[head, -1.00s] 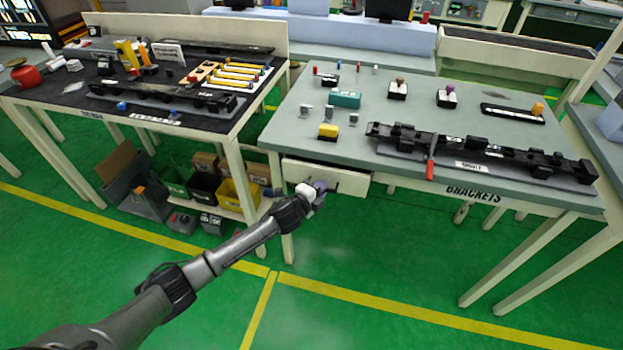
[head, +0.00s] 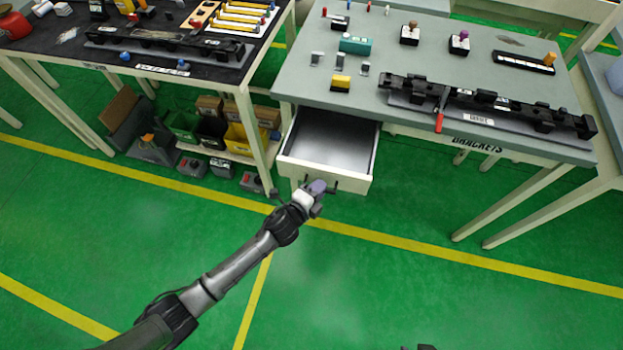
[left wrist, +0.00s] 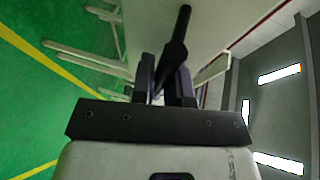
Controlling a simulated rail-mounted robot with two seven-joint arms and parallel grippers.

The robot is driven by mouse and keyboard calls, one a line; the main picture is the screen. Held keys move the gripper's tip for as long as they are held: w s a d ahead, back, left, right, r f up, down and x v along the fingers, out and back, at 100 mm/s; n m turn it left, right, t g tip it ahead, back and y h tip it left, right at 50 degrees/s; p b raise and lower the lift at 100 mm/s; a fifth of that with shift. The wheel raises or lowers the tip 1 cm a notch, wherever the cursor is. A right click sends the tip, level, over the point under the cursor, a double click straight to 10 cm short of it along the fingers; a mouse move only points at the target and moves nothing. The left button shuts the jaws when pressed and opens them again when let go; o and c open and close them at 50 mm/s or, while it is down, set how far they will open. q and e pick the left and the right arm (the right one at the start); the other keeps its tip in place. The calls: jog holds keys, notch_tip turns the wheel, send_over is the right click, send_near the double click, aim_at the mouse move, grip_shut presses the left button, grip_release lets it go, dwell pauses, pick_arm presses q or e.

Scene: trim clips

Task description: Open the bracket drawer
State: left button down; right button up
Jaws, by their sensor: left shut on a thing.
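The bracket drawer (head: 330,142) stands pulled out from under the left end of the brackets table (head: 455,133). Its grey inside looks empty. My left gripper (head: 318,188) is at the drawer's front face, shut on the dark bar handle. In the left wrist view the handle (left wrist: 178,45) runs between the two fingers (left wrist: 160,82), with the pale drawer front behind it. A small dark part at the bottom edge of the head view may be mine; my right gripper cannot be made out.
The tabletop carries a long black trim part (head: 490,105), a teal box (head: 356,44) and a yellow block (head: 340,83). A dark-topped table (head: 190,72) with bins (head: 185,125) beneath stands at the left. The green floor in front of the drawer is clear.

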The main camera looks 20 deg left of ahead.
pick_arm(q)
jog(key=c, duration=1.1)
grip_release()
jog(key=shift+c, duration=0.2)
jog(key=p+v, duration=0.2)
jog(key=v, duration=1.2)
jog(key=shift+w, duration=0.15)
